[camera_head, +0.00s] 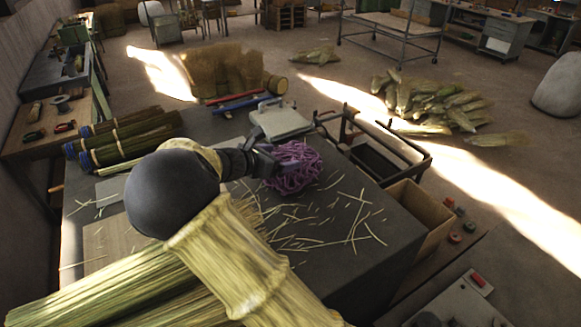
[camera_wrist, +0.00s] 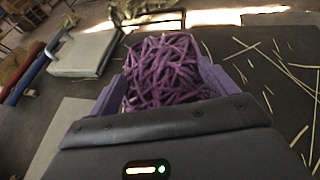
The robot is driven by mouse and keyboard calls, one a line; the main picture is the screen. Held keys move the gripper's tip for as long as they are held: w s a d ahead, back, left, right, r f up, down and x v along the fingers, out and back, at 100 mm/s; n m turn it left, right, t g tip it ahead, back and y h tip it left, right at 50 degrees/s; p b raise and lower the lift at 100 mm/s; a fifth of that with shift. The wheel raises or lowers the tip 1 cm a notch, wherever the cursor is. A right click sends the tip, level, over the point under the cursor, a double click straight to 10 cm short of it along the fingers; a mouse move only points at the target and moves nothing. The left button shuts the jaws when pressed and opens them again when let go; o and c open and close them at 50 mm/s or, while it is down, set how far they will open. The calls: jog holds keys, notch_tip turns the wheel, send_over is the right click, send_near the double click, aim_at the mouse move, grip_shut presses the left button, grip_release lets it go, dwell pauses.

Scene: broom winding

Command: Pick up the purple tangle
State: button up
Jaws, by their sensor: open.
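The purple tangle (camera_head: 293,166) is a loose heap of purple strands on the dark worktable (camera_head: 372,250). In the head view it lies right at the end of my arm. My gripper (camera_head: 272,162) is open at the tangle's left side. In the wrist view the tangle (camera_wrist: 163,72) fills the space between the two purple-grey fingers, one on each side of it. I cannot tell whether either finger touches the strands. The tangle's lower near part is hidden behind the gripper body.
Loose straw (camera_head: 335,215) is scattered on the table around the tangle. A pale flat box (camera_head: 281,120) lies behind it. Bundles of straw (camera_head: 125,140) lie at the left. A metal frame (camera_head: 400,150) and a cardboard box (camera_head: 420,207) stand off the table's right edge.

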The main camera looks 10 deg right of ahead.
aim_at(287, 154)
jog(key=p+x, duration=0.1)
jog(key=x, duration=0.2)
jog(key=shift+w+d+f, duration=0.1)
jog(key=shift+w+d, duration=0.2)
jog(key=shift+a, duration=0.25)
jog(key=shift+s, duration=0.25)
jog(key=shift+w+d, duration=0.15)
jog(key=shift+d, duration=0.05)
jog(key=shift+c, duration=0.7)
jog(key=c, duration=1.1)
jog(key=shift+c, duration=1)
jog(key=shift+a, duration=0.1)
notch_tip(287, 154, up, 10)
jog(key=b, duration=0.2)
jog(key=shift+b, duration=0.4)
